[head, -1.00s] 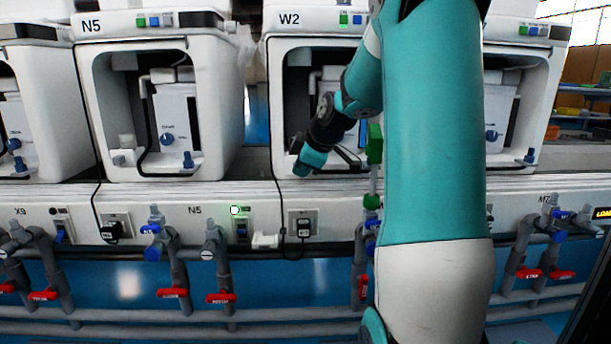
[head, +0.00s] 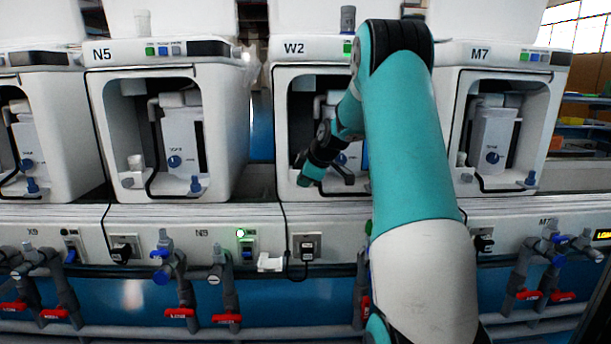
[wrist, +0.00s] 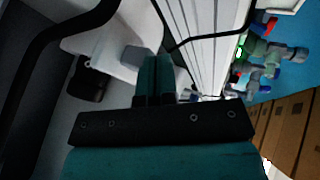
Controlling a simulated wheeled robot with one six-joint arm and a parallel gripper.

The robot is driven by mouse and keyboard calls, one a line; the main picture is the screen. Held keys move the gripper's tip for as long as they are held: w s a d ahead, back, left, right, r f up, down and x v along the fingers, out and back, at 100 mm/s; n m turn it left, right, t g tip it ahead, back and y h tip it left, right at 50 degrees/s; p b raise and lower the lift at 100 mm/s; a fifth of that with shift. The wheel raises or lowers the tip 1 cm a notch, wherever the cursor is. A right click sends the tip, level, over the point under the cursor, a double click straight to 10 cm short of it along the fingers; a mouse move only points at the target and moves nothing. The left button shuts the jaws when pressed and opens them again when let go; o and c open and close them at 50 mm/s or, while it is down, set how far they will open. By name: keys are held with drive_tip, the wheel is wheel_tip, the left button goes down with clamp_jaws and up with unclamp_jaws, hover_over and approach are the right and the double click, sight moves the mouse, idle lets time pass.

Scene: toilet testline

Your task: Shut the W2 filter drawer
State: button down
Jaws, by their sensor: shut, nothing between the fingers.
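The W2 machine (head: 293,48) stands in the middle of the head view, with a dark front opening. My arm covers the right part of it. A white inner unit with a blue knob (head: 341,158) shows partly inside. I cannot make out the filter drawer or how far out it stands. My gripper (head: 311,173) is at the lower left of the W2 opening. In the wrist view my gripper (wrist: 154,62) has its teal fingers together and empty, beside a white part with a grey block (wrist: 136,58). Whether they touch is unclear.
Machines N5 (head: 170,60) and M7 (head: 508,65) stand either side of W2. Below runs a white ledge with sockets (head: 306,246) and a hanging black cable. Grey pipes with red valve handles (head: 226,318) line the front. A black cable (wrist: 50,40) crosses the wrist view.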

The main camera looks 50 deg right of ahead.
drive_tip(key=shift+w+d, duration=0.2)
drive_tip(key=shift+d, duration=0.1)
drive_tip(key=shift+s+a, duration=0.2)
drive_tip(key=shift+a, duration=0.05)
drive_tip(key=shift+s+a+f+b, duration=0.1)
drive_tip(key=shift+s+a+b, duration=0.55)
drive_tip(key=shift+s+a, duration=0.5)
drive_tip(key=p+v, duration=0.4)
drive_tip(key=v, duration=0.6)
drive_tip(key=shift+a, duration=0.3)
drive_tip(key=shift+s, duration=0.1)
